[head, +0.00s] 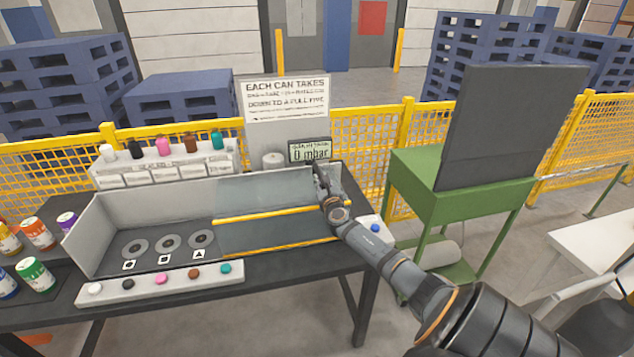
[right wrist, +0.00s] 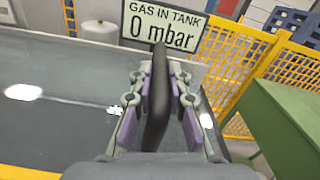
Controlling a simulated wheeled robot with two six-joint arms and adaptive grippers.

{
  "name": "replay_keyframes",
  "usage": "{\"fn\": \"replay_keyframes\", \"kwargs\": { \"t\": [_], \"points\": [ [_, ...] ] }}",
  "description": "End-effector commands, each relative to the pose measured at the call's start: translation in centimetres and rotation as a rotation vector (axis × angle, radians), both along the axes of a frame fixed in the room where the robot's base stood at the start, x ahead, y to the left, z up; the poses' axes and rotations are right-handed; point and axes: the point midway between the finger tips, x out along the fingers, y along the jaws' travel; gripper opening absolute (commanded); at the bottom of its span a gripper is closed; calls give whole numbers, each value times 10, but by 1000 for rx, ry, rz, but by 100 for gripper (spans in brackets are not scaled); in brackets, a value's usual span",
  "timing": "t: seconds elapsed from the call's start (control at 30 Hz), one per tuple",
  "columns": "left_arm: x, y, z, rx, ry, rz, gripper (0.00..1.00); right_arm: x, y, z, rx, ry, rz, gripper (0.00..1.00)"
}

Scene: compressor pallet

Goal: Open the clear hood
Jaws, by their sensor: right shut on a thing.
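The clear hood (head: 265,193) is a see-through cover with yellow edge strips. It lies over the right part of a long grey bay on the bench; the left part of the bay is uncovered. My right gripper (head: 318,172) is at the hood's right end. In the right wrist view its fingers (right wrist: 157,105) are shut on a dark upright handle (right wrist: 158,75), one padded finger on each side. The clear panel also shows left of the fingers (right wrist: 60,100). How the handle joins the hood is hidden by the gripper. My left gripper is not in view.
A gas display (head: 310,151) reading 0 mbar stands just behind my right gripper. Three round discs with symbols lie in the uncovered bay. Coloured cans (head: 36,275) stand at left, a row of coloured buttons (head: 160,282) in front. A green stand (head: 450,200) is at right.

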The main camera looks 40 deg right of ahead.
Motion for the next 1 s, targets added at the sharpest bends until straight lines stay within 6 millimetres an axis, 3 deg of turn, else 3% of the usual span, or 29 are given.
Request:
{"fn": "replay_keyframes", "kwargs": {
  "t": [0.37,0.4,0.57,0.87,1.0],
  "points": [
    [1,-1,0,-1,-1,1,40,-1,-1,-1,1,2,0,0],
    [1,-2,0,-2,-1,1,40,-1,-1,-1,1,2,0,20],
    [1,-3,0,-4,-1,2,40,-1,-1,-1,1,2,0,39],
    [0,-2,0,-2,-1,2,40,-2,0,-1,-1,1,0,39],
    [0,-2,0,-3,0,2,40,-16,8,-1,-3,2,2,39]
  ]
}}
